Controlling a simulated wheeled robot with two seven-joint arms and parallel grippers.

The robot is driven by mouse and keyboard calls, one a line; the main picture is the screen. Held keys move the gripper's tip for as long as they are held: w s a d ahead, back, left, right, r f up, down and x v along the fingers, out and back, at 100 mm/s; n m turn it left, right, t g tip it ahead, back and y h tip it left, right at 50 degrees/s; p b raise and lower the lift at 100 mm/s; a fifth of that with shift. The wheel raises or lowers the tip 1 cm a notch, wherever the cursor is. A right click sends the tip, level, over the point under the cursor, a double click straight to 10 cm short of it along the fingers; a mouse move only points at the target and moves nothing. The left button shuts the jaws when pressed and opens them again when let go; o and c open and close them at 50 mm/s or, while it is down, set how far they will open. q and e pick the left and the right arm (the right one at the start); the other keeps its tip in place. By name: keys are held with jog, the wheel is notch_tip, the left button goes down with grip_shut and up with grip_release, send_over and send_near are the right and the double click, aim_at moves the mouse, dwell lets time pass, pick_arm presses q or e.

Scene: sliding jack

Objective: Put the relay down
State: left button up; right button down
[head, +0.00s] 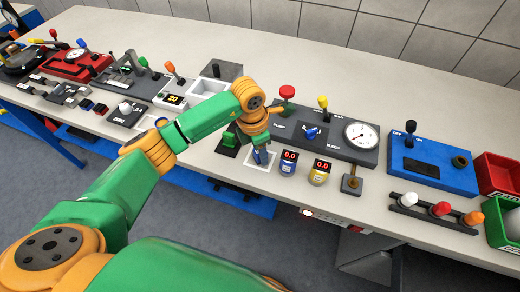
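My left gripper (259,147) points down over a white-outlined square (262,172) near the front edge of the bench. A small blue block, which I take to be the relay (261,158), shows between its fingertips, and the gripper looks shut on it. The fingers hide part of the block. I cannot tell whether its underside touches the bench. My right gripper is not in view.
Behind is a dark panel (338,141) with a dial and levers. The back of the bench (330,85) is clear.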

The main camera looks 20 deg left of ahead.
aim_at(255, 153)
pick_arm(q)
jog(key=o, duration=0.3)
jog(key=shift+r, duration=0.7)
notch_tip(255, 153, up, 11)
jog(key=s+a+b, duration=0.1)
jog(key=b, duration=0.1)
jog(key=shift+b, duration=0.35)
